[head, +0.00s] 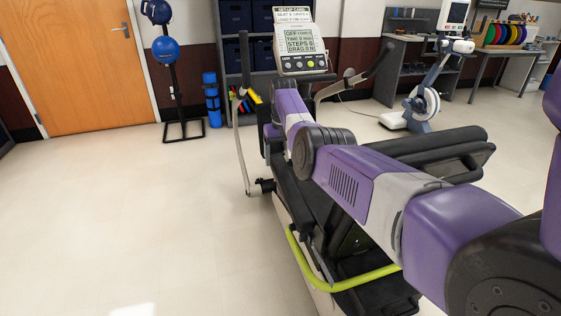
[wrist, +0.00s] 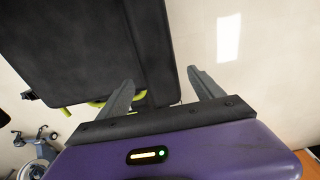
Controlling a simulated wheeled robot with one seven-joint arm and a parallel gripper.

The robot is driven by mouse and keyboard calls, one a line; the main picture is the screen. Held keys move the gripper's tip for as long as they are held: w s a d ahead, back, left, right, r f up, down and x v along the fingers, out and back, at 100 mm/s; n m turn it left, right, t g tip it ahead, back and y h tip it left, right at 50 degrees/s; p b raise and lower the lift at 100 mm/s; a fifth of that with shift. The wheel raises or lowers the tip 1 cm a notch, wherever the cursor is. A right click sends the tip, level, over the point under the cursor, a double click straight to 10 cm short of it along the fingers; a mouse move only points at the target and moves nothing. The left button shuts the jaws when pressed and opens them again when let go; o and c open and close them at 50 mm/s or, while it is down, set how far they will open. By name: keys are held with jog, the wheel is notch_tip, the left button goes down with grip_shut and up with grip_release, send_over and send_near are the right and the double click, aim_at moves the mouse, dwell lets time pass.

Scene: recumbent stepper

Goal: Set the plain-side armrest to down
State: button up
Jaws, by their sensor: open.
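The stepper's black padded armrest (head: 470,150) sticks out beyond my arm at the right in the head view. I cannot tell if it is the plain-side one. In the wrist view, my gripper (wrist: 160,88) is open and empty, its two grey fingers apart. A narrow black part (wrist: 152,45) lies beyond and between the fingertips; I cannot tell if it is an armrest, or if a finger touches it. A wide black padded panel (wrist: 75,45) is left of it. In the head view my gripper is not clearly visible.
The stepper's console (head: 302,50) stands at the far end, with a handle on each side. A yellow-green bar (head: 300,258) runs low along the near side. Open floor (head: 120,200) lies left. Shelves (head: 233,60) and another exercise machine (head: 425,105) stand behind.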

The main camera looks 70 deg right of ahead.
jog(key=shift+a+r, duration=0.1)
jog(key=shift+r, duration=0.9)
jog(key=shift+c, duration=0.5)
jog(key=shift+r+p, duration=0.1)
jog(key=shift+p, duration=0.2)
jog(key=c, duration=0.3)
jog(key=shift+s+a+p, duration=0.15)
jog(key=shift+a+p, duration=0.05)
jog(key=shift+p, duration=0.25)
jog(key=c, duration=0.4)
jog(key=s+a+r+p, duration=0.1)
jog(key=p, duration=0.5)
jog(key=shift+s+a+r, duration=0.25)
jog(key=shift+a+r, duration=0.05)
grip_shut()
notch_tip(320, 180, up, 9)
jog(key=s+a+t+h+p, duration=0.1)
jog(key=a+t+h+p, duration=0.15)
jog(key=p, duration=0.45)
jog(key=shift+g, duration=0.35)
jog(key=x, duration=0.4)
jog(key=b+x, duration=0.1)
jog(key=x, duration=0.4)
jog(key=s+a+x, duration=0.1)
jog(key=x, duration=0.3)
jog(key=shift+w+d+f, duration=0.1)
jog(key=shift+f, duration=0.35)
